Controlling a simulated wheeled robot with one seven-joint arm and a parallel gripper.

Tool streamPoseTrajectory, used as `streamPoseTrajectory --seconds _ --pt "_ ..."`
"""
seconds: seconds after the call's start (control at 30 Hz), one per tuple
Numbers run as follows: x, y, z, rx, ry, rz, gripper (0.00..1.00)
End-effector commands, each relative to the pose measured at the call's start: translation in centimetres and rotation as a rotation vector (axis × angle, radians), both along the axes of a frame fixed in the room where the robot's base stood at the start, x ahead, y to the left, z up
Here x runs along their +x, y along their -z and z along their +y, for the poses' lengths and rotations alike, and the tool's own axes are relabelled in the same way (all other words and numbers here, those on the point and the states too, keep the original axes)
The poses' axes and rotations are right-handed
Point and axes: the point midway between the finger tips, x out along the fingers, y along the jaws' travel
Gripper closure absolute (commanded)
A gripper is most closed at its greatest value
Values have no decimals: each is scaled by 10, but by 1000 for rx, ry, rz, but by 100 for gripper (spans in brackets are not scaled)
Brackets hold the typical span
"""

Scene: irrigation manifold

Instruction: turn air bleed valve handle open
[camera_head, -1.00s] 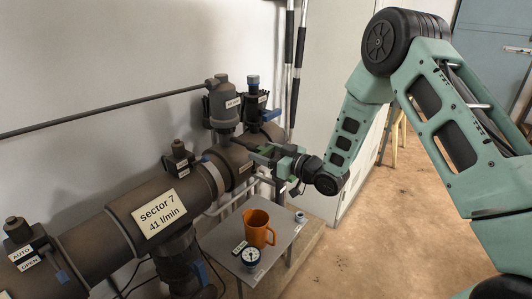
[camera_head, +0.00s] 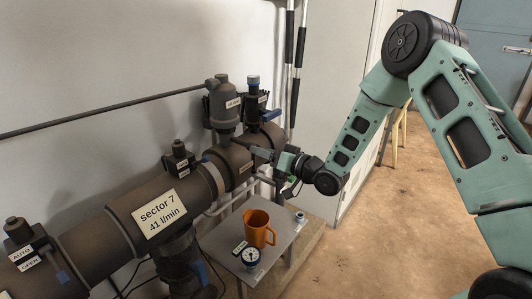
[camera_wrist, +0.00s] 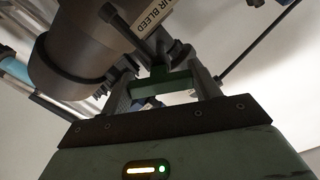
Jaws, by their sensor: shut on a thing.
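The air bleed valve (camera_head: 224,106) is a grey upright cylinder on the large brown pipe in the head view. Its "AIR BLEED" label (camera_wrist: 152,16) shows at the top of the wrist view. A dark handle (camera_wrist: 148,42) lies just below the label there. My gripper (camera_wrist: 160,72) is shut on the handle, with its fingers on either side of it. The exact contact is partly hidden by the fingers and shadow. In the head view my gripper (camera_head: 264,152) reaches in from the right, just below and right of the valve body.
Below, a grey shelf (camera_head: 283,236) holds an orange jug (camera_head: 258,228) and a round gauge (camera_head: 251,256). A tall pale cabinet (camera_head: 340,90) stands behind my arm.

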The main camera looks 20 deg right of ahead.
Motion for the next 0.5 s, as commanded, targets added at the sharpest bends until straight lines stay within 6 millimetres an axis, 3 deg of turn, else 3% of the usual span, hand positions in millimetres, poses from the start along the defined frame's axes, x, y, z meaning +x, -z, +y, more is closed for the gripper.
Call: streamPoseTrajectory --seconds 0.5 --pt "0 -1 -2 399 3 289 61"
